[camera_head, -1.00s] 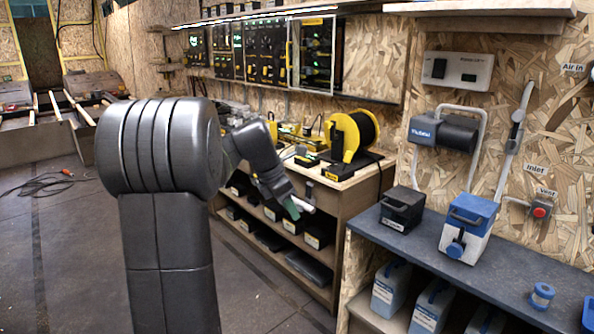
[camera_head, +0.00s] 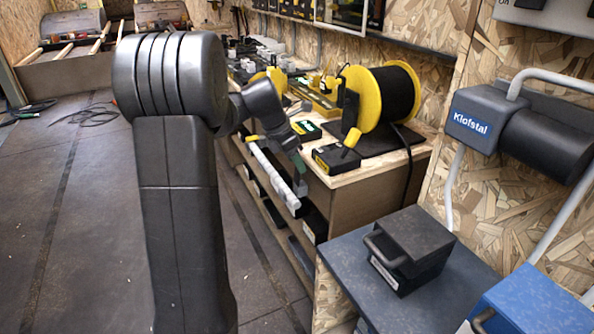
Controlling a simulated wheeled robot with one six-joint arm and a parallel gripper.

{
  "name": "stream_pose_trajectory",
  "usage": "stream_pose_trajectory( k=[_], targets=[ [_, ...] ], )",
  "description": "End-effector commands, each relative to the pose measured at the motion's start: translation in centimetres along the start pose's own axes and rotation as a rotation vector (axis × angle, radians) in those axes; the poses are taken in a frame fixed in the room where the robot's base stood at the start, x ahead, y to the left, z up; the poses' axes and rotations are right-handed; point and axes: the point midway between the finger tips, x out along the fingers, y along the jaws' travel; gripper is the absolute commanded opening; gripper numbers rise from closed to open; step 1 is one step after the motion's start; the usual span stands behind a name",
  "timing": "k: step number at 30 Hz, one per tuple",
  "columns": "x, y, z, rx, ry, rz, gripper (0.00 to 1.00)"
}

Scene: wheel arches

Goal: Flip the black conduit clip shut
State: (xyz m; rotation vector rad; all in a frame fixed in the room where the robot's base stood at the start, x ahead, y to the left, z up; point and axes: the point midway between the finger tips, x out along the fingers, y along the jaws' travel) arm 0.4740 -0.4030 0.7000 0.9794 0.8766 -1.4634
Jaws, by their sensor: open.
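I cannot pick out the black conduit clip with certainty in the head view; any clip is too small or hidden behind my arm. My gripper (camera_head: 297,192) hangs pointing down in front of the wooden workbench (camera_head: 350,210), near its left front edge. It is open, and I see nothing held in it. A light grey bar (camera_head: 272,178) shows slanting right beside the gripper; I cannot tell whether they touch.
On the workbench are a yellow reel (camera_head: 382,100) with black cable, a black-and-yellow box (camera_head: 335,158) and several small items. At right, a blue-grey bench (camera_head: 345,265) carries a black handled box (camera_head: 408,248) and a blue-topped box (camera_head: 535,305). Open floor lies left.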

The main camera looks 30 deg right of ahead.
Motion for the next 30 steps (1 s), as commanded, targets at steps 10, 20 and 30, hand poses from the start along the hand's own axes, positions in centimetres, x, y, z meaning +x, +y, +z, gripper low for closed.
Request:
stream_pose_trajectory(
  k=[10, 20, 30],
  targets=[
    [2.1, 0.0, 0.0, 0.000, 0.000, 0.000, 0.49],
    [2.1, 0.0, 0.0, 0.000, 0.000, 0.000, 0.20],
    [2.1, 0.0, -0.2, -0.002, -0.018, -0.001, 0.04]
  ],
)
